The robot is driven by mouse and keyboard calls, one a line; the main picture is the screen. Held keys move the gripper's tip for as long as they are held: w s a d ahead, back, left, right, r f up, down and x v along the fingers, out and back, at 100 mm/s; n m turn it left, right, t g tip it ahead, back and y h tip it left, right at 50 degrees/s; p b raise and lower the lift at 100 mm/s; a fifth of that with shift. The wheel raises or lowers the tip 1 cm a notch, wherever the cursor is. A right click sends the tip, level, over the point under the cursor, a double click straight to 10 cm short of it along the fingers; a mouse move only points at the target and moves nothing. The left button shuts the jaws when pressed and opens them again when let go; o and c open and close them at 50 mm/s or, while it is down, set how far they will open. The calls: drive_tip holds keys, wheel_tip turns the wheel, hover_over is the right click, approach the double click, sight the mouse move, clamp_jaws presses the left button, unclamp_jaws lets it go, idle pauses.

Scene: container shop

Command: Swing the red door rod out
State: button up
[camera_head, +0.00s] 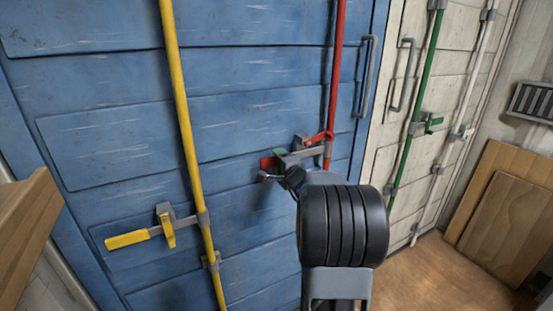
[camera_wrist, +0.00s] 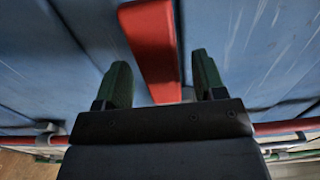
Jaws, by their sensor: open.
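The red door rod (camera_head: 337,65) runs upright down the blue door. Its red handle (camera_head: 268,163) reaches out to the left at mid height, with a red catch (camera_head: 318,137) above it near the rod. In the wrist view the handle (camera_wrist: 150,42) lies between the two green-tipped fingers of my gripper (camera_wrist: 163,80), with a gap on both sides. The gripper is open and also shows at the handle in the head view (camera_head: 274,165). My arm hides the lower part of the rod.
A yellow rod (camera_head: 182,100) with a yellow handle (camera_head: 127,239) stands on the blue door (camera_head: 110,140) to the left. Green (camera_head: 430,55) and white (camera_head: 478,70) rods are on the pale door at right. Wooden boards (camera_head: 505,210) lean farther right.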

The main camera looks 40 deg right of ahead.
drive_tip(key=shift+w+d, duration=0.1)
drive_tip(key=shift+w, duration=0.65)
drive_tip(key=shift+c, duration=0.5)
clamp_jaws()
